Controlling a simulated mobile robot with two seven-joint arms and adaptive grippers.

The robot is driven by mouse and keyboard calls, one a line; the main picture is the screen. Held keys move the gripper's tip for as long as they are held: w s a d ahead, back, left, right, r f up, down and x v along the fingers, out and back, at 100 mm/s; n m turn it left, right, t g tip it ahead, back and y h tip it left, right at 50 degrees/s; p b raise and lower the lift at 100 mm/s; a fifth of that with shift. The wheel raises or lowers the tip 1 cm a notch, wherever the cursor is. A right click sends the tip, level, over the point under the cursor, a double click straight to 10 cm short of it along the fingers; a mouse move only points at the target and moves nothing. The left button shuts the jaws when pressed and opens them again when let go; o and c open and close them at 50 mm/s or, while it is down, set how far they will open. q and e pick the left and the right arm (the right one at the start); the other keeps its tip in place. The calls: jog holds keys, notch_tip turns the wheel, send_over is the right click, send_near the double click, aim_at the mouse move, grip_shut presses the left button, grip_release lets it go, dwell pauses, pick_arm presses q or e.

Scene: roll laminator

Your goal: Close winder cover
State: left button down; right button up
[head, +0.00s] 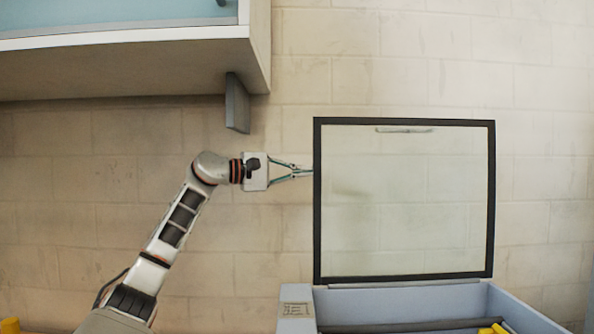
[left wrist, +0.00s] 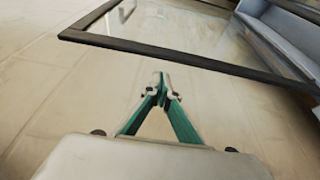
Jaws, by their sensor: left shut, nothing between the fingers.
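The winder cover (head: 405,200) is a clear panel in a black frame with a handle bar near its top edge. It stands raised above the pale blue winder box (head: 400,293) in the head view. My left gripper (head: 311,172) is shut and empty, its tips at the cover's left frame edge; I cannot tell whether they touch. In the left wrist view, the gripper's closed tips (left wrist: 160,80) show below the cover's dark frame (left wrist: 180,60), with a gap in the picture between them. My right gripper is not in view.
A cabinet (head: 130,62) overhangs at the upper left, with a grey bracket (head: 237,103) hanging near my left wrist. A block wall (head: 540,190) is behind everything. Yellow parts (head: 493,329) show inside the box at the bottom.

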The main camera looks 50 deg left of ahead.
pick_arm(q)
jog(key=shift+s+d, duration=0.65)
jog(key=shift+d, duration=0.15)
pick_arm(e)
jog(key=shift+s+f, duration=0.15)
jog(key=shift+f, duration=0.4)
pick_arm(q)
jog(key=shift+s+b, duration=0.1)
jog(key=shift+b, duration=0.25)
